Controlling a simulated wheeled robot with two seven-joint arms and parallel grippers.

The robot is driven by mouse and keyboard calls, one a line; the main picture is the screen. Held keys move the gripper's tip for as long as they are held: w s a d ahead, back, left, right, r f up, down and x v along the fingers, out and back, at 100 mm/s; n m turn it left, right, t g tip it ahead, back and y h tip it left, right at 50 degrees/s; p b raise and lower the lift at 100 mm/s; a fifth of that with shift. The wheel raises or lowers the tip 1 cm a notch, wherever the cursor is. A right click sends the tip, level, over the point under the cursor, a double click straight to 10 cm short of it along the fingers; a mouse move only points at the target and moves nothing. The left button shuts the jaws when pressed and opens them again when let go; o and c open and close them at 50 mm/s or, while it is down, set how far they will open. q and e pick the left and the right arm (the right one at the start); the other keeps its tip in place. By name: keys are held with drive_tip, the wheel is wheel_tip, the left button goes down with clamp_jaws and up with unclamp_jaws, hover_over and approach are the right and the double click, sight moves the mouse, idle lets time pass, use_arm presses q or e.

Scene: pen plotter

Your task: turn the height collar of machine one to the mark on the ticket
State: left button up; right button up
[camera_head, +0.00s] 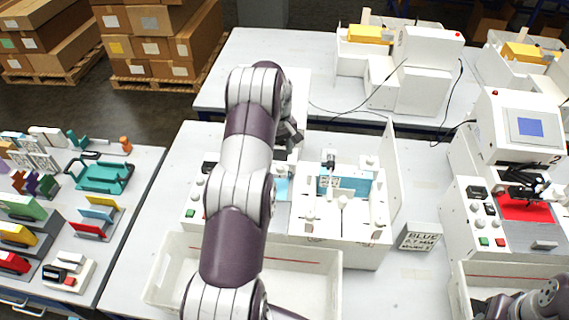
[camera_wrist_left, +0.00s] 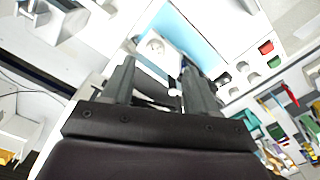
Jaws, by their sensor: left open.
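Machine one, a white plotter (camera_head: 330,215) with a light blue bed, stands mid-table, its left part behind my left arm. A height collar is not clearly made out on it. A ticket (camera_head: 418,238) lies right of it; it reads "BLUE" and seemingly "0.7", and its last line is too small to read surely. My left gripper (camera_head: 292,132) is over the machine's back left part, partly hidden by my arm. In the left wrist view its fingers (camera_wrist_left: 158,68) are apart, with a grey and white part visible between them; contact cannot be told. My right gripper is not clearly visible.
A white bin (camera_head: 160,285) stands in front of machine one. Machine two (camera_head: 515,125), with a blue screen and red sheet, is at right. More plotters stand on the back table (camera_head: 240,75). A side table at left holds a teal tray (camera_head: 105,177) and several small parts.

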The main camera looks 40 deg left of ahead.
sight(280, 166)
use_arm(q)
drive_tip(key=f+p, duration=0.1)
drive_tip(key=f, duration=0.1)
drive_tip(key=w+f, duration=0.1)
drive_tip(key=f, duration=0.1)
drive_tip(key=f+p, duration=0.1)
drive_tip(key=f, duration=0.1)
drive_tip(key=shift+w+a+f+p, duration=0.1)
drive_tip(key=shift+w+f+p, duration=0.15)
drive_tip(key=shift+p, duration=0.1)
drive_tip(key=shift+s+f, duration=0.2)
drive_tip(key=shift+s, duration=0.25)
drive_tip(key=shift+w+f, duration=0.1)
drive_tip(key=shift+w, duration=0.1)
drive_tip(key=c, duration=1)
drive_tip(key=shift+c, duration=0.2)
use_arm(e)
drive_tip(key=r, duration=0.2)
drive_tip(key=w+r, duration=0.1)
drive_tip(key=shift+r, duration=0.35)
